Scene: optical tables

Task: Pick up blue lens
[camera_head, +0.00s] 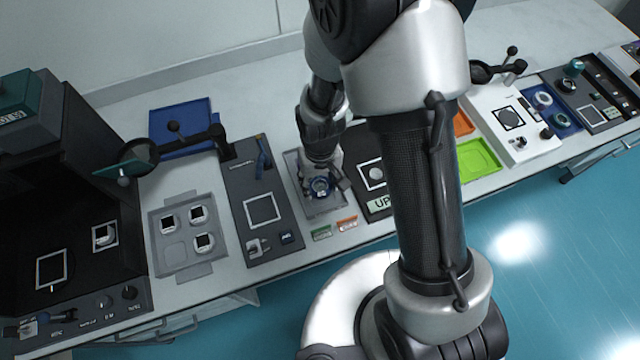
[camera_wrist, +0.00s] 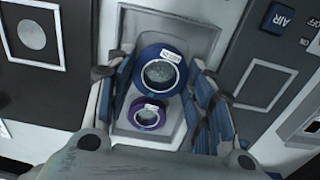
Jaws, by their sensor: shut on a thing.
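The blue lens (camera_wrist: 178,57) is a round blue ring with clear glass and a small white label. In the wrist view it sits between the two fingers of my gripper (camera_wrist: 160,78), which is shut on it. A smaller purple-ringed lens (camera_wrist: 147,122) with its own label is below it in the picture. In the head view my gripper (camera_head: 325,183) is over the grey tray (camera_head: 327,211), with the blue lens (camera_head: 320,195) partly hidden under it. I cannot tell whether the blue lens touches the tray floor.
A dark panel (camera_head: 240,184) with a white square outline is left of the tray. A grey holder (camera_head: 172,257) with several square pieces is further left. An orange label (camera_head: 347,223) and a green label (camera_head: 322,232) lie in front. An AIR block (camera_wrist: 283,17) shows in the wrist view.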

